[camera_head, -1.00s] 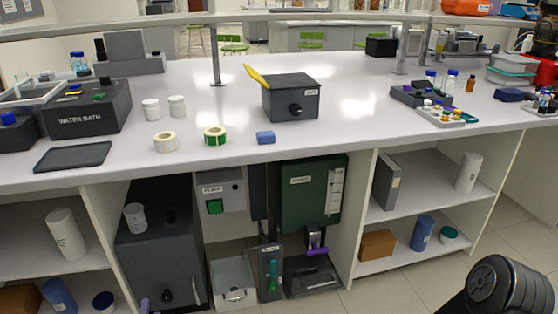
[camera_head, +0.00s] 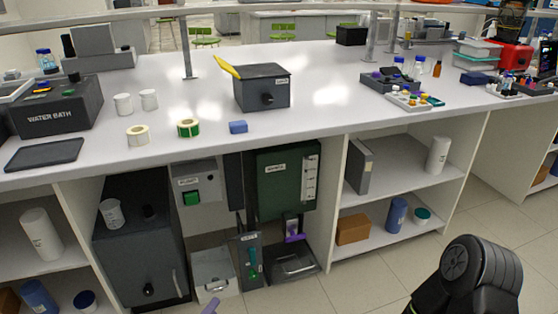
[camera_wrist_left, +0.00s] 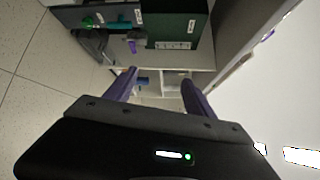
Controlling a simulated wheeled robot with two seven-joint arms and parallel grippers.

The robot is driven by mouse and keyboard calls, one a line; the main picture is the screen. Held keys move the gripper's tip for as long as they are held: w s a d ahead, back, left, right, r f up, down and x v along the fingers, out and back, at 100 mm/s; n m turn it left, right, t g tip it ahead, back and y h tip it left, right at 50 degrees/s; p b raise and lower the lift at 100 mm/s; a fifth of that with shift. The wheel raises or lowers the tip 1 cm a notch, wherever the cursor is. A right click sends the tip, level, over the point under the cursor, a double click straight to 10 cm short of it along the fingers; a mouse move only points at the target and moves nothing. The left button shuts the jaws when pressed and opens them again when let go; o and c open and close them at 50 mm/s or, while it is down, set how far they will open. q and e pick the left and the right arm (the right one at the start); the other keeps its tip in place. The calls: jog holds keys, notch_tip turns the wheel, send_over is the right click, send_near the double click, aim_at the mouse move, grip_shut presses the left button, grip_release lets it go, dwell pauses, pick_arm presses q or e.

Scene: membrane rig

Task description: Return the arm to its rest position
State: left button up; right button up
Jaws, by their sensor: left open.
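My left gripper (camera_wrist_left: 160,76) shows in the left wrist view with its two purple fingers spread apart and nothing between them. The left wrist view looks sideways at the green housing (camera_wrist_left: 175,22), which lies beyond the fingers. A black link of my arm (camera_head: 470,275) is at the bottom right of the head view. My right gripper is not seen.
The green housing (camera_head: 285,185) hangs under the bench, with a purple part (camera_head: 292,232) below it. A dark cabinet (camera_head: 140,245) and a pump box (camera_head: 196,188) stand to its left. Shelves (camera_head: 400,245) are to its right. The floor (camera_head: 350,290) in front is clear.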

pick_arm(q)
jog(key=s+d+f+m+g+h, duration=0.3)
jog(key=s+d+m+g+h, duration=0.2)
jog(key=s+d+m+g, duration=1.1)
jog(key=s+d+f+m+g+y, duration=0.1)
jog(key=s+f+m+y, duration=0.25)
jog(key=s+m, duration=1)
jog(key=s+a+r+m+t+y, duration=0.1)
jog(key=s+a+m+y, duration=0.35)
jog(key=m, duration=0.85)
jog(key=w+f+m+t+b, duration=0.1)
jog(key=w+f+b, duration=0.2)
jog(key=f+b, duration=0.75)
jog(key=w+f+m+t+b, duration=0.1)
jog(key=w+f+b, duration=0.3)
jog(key=f+b, duration=0.65)
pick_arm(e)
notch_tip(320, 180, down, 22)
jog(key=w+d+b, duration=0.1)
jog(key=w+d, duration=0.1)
pick_arm(q)
notch_tip(320, 180, up, 33)
jog(key=s+d+g+p, duration=0.1)
jog(key=s+p, duration=0.1)
jog(key=p, duration=2.9)
jog(key=shift+s, duration=0.15)
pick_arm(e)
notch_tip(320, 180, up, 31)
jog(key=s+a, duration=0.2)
